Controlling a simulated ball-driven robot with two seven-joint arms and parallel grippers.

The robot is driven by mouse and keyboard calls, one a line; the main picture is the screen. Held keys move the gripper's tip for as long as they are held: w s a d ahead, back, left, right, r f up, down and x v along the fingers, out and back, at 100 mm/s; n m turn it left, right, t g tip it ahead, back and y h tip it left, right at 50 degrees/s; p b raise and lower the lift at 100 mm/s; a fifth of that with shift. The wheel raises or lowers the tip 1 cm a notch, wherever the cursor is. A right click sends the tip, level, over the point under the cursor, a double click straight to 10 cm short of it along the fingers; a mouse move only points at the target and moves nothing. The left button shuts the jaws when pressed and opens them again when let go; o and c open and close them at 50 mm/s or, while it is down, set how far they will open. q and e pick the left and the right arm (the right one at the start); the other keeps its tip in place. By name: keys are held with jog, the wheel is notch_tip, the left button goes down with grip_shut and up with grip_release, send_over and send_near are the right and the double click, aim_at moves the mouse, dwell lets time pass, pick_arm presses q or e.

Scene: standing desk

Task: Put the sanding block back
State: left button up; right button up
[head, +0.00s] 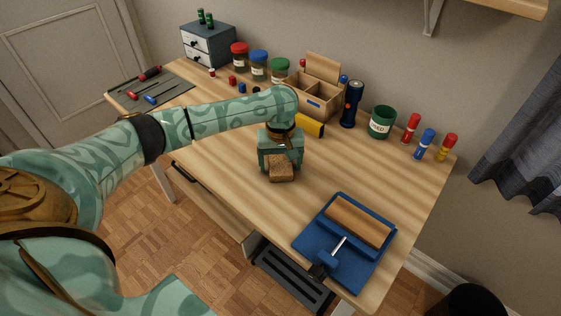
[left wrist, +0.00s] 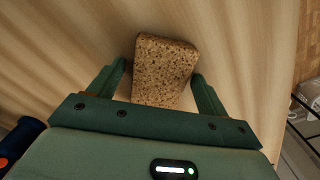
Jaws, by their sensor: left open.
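The sanding block (head: 281,173) is a speckled brown block over the middle of the wooden desk, near its front edge. My left gripper (head: 279,157) is above it, pointing down and open. In the left wrist view the block (left wrist: 164,70) lies between the two spread fingers of the gripper (left wrist: 157,80), with a narrow gap visible on each side. The block appears to rest on the desk top, and its near end is partly hidden by the gripper. My right gripper is not in view.
A wooden compartment box (head: 312,104), a dark flashlight (head: 351,104), a green cup (head: 381,123) and several jars line the back. Bare desk lies right of the gripper.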

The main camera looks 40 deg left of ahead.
aim_at(280, 163)
pick_arm(q)
jog(key=shift+r, duration=0.35)
notch_tip(280, 163, up, 12)
jog(key=p, duration=0.8)
jog(key=shift+f, duration=0.2)
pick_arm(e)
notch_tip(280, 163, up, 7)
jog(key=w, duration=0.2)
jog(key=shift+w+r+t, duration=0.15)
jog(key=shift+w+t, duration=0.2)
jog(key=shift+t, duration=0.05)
